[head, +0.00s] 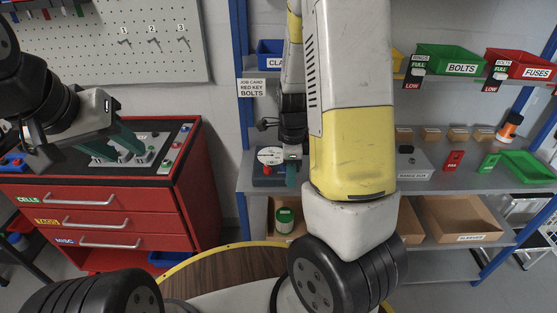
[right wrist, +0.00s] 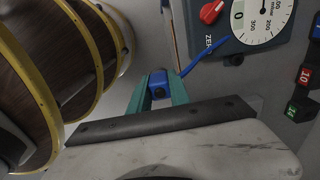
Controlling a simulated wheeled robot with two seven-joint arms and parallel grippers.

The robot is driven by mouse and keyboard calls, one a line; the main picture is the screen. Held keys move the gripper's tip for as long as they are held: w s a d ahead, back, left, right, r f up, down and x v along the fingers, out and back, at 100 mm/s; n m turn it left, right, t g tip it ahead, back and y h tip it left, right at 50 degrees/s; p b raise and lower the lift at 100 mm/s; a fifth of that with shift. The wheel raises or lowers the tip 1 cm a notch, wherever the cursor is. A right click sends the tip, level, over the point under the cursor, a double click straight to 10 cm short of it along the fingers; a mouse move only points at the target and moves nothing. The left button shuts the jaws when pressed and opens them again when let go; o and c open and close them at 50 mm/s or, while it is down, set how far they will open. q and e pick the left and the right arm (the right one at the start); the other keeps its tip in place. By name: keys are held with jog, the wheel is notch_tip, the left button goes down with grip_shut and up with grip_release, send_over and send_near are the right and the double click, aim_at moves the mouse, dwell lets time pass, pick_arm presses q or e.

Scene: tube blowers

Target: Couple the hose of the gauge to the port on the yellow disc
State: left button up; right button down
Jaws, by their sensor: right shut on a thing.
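The gauge, a dark blue box with a white dial and a red knob (right wrist: 211,11), is at the top right of the right wrist view (right wrist: 262,18). In the head view it sits on the middle shelf (head: 268,182). A blue hose (right wrist: 203,57) runs from the gauge towards my right gripper. My right gripper (right wrist: 157,88), with green fingers, is shut on the blue hose end; in the head view it is beside the gauge (head: 291,172). My left gripper (head: 118,145) appears open and empty above the red cabinet. I cannot make out the yellow disc or its port.
The red cabinet (head: 105,208) stands at left with a grey panel on top. The shelf unit (head: 440,176) holds green and red bins, cardboard boxes and small tags. A round wooden top with a yellow rim (head: 225,272) is low in front. My right arm hides part of the shelf.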

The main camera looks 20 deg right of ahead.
jog(key=shift+r, duration=2.35)
